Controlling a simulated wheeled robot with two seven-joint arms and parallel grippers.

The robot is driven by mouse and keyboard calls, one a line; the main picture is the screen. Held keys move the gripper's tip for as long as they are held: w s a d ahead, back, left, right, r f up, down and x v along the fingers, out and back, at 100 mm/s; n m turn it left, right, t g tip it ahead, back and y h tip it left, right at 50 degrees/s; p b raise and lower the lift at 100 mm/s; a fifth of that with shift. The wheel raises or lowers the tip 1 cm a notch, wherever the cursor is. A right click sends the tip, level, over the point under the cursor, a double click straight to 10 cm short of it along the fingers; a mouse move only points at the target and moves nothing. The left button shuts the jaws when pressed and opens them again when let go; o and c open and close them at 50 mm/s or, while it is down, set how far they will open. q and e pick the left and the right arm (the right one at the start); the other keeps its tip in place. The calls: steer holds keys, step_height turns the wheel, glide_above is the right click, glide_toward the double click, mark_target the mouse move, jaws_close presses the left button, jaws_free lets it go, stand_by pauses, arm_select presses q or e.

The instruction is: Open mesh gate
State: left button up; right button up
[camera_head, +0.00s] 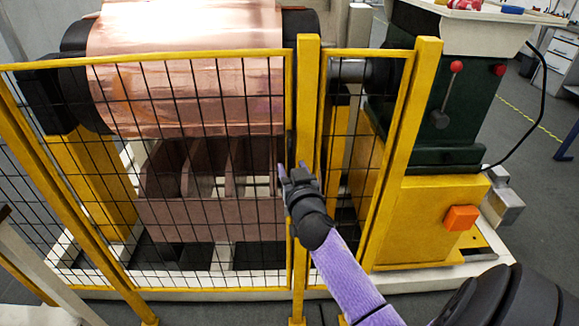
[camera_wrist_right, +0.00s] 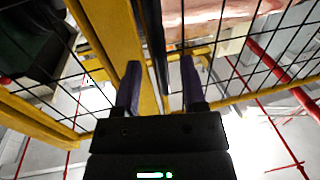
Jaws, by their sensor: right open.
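The mesh gate (camera_head: 190,55) is a wide panel of black wire in a yellow frame, standing in front of the copper roll. It looks shut, its right edge lined up with the yellow post (camera_head: 308,80). My right gripper (camera_head: 292,168) is open at that edge, fingers pointing at the frame and post. In the right wrist view, my right gripper (camera_wrist_right: 160,66) has its fingers spread, with a dark upright bar (camera_wrist_right: 157,45), possibly the handle, and yellow frame between them. I cannot tell whether they touch. My left gripper is not in view.
A copper foil roll (camera_head: 185,30) and brown slotted rack (camera_head: 210,215) are behind the mesh. A narrow mesh panel (camera_head: 415,90) stands right of the post. A green and yellow machine housing (camera_head: 430,200) with an orange box (camera_head: 461,218) is further right. Grey floor lies beyond.

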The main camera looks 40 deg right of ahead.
steer(key=shift+x, duration=1.25)
jaws_close()
stand_by(0.5)
